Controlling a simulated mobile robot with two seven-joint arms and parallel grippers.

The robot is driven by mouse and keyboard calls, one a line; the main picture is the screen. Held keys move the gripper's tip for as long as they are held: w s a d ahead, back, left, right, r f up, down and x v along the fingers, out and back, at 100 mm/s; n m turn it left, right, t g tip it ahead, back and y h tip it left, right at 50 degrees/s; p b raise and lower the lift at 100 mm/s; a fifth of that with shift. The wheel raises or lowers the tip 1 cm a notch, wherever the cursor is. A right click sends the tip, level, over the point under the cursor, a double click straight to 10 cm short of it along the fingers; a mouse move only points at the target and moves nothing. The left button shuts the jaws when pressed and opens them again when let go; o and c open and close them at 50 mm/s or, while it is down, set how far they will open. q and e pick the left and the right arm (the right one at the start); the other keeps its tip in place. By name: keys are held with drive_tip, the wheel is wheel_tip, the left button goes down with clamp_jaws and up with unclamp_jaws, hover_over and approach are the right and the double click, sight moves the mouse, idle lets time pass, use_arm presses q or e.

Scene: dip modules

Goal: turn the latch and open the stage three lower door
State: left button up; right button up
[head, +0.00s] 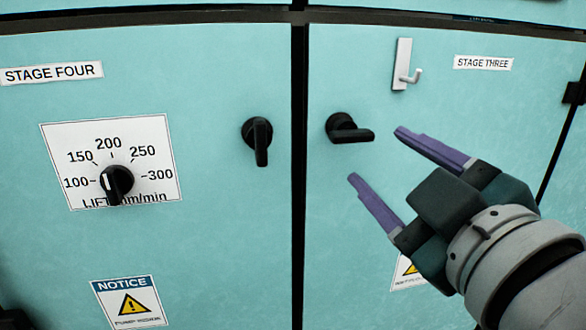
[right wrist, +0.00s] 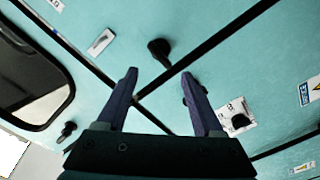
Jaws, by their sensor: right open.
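The stage three lower door (head: 440,190) is the turquoise panel at the right of the head view, and it looks shut. Its black latch (head: 347,129) sits near the door's left edge, with the handle lying sideways and pointing right. The latch also shows beyond my fingertips in the right wrist view (right wrist: 160,50). My right gripper (head: 376,155) is open and empty, its purple fingers apart, just right of and below the latch and not visibly touching it. The gripper also shows in the right wrist view (right wrist: 158,75). My left gripper is not in view.
The stage four door (head: 220,60) is at left, with its own latch (head: 258,140) hanging downward and a lift dial (head: 117,182). A dark gap (head: 299,200) separates the doors. A metal hook (head: 403,68) sticks out above the stage three latch.

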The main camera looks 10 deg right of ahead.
sight(354, 134)
drive_tip(key=w+b, duration=0.1)
drive_tip(key=w, duration=0.9)
drive_tip(key=shift+a, duration=0.15)
drive_tip(key=shift+r, duration=0.1)
drive_tip(key=c, duration=1.1)
drive_tip(key=shift+s, duration=0.1)
drive_tip(key=shift+r, duration=0.15)
